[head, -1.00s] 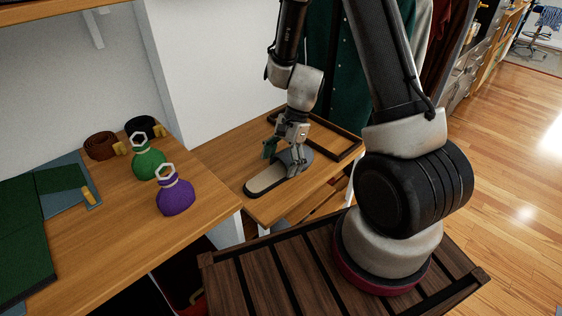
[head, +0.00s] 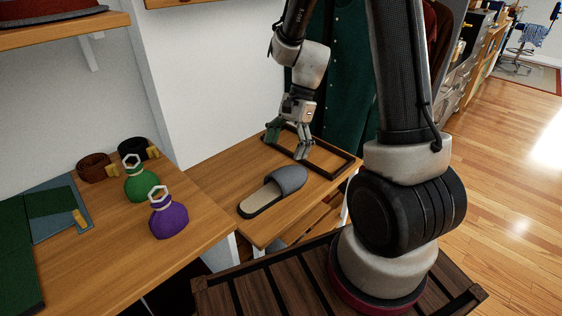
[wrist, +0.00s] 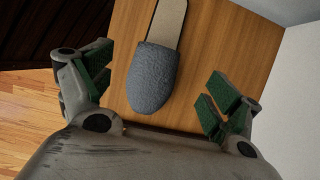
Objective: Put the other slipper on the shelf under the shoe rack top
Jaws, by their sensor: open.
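A grey slipper (head: 274,190) with a beige insole lies on the wooden shoe rack top (head: 232,180). In the wrist view the slipper (wrist: 153,78) shows toe end nearest me, between my fingers in the picture. My gripper (head: 287,146) is open and empty above the rack top, behind the slipper's toe and apart from it. Its green-padded fingers (wrist: 160,95) are spread wide in the wrist view. Part of the shelf under the top (head: 312,222) shows below its front edge; most of it is hidden. No second slipper is visible.
A dark rectangular frame or tray (head: 335,171) lies on the back of the rack top. A desk to the left holds a green pouch (head: 138,184), a purple pouch (head: 168,219) and rolled belts (head: 96,168). Green garments hang behind. The floor at right is open.

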